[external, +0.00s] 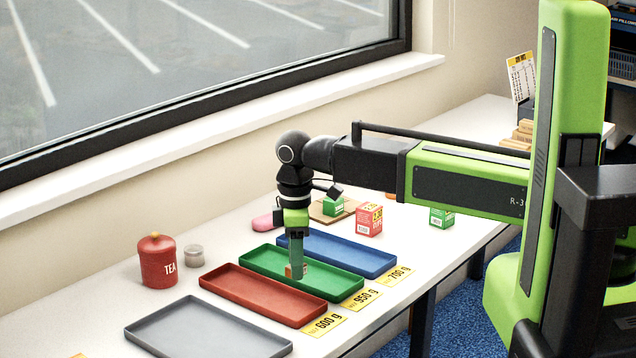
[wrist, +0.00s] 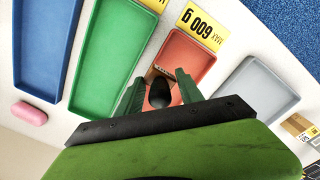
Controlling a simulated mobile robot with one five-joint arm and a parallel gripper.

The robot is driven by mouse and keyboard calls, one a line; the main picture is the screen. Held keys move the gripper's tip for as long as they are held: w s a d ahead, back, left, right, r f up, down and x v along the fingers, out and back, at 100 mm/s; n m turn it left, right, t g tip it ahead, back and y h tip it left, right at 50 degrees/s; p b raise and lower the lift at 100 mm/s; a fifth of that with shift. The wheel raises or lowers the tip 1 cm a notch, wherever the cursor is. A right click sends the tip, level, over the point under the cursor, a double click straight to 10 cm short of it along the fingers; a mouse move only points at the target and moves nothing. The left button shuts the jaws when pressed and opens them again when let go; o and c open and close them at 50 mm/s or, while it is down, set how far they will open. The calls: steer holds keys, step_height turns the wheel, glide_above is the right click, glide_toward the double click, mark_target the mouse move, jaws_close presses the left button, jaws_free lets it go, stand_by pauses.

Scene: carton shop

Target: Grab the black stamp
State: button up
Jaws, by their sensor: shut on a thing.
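My gripper (external: 297,268) points straight down over the side-by-side red and green trays, near the edge between them. It is shut on the black stamp. In the wrist view, the stamp's dark rounded handle (wrist: 159,93) sits between the two green fingers, with a small brown block-like part beyond it. In the external view, only a small brownish part of the stamp (external: 289,271) shows at the fingertips; the fingers hide the rest. I cannot tell how high the stamp is above the trays.
The red tray (external: 232,283), green tray (external: 345,288), blue tray (external: 375,268) and grey tray (external: 215,335) lie on the white table with yellow weight labels. A red tea tin (external: 157,262), small grey tin (external: 194,256), pink object (external: 263,222) and red carton (external: 368,220) stand nearby.

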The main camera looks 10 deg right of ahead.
steer(key=w+d+r+p, duration=0.3)
steer(key=d+r, duration=0.1)
steer(key=d, duration=0.3)
steer(key=shift+d+r+p, duration=0.15)
steer(key=shift+r+p, duration=0.15)
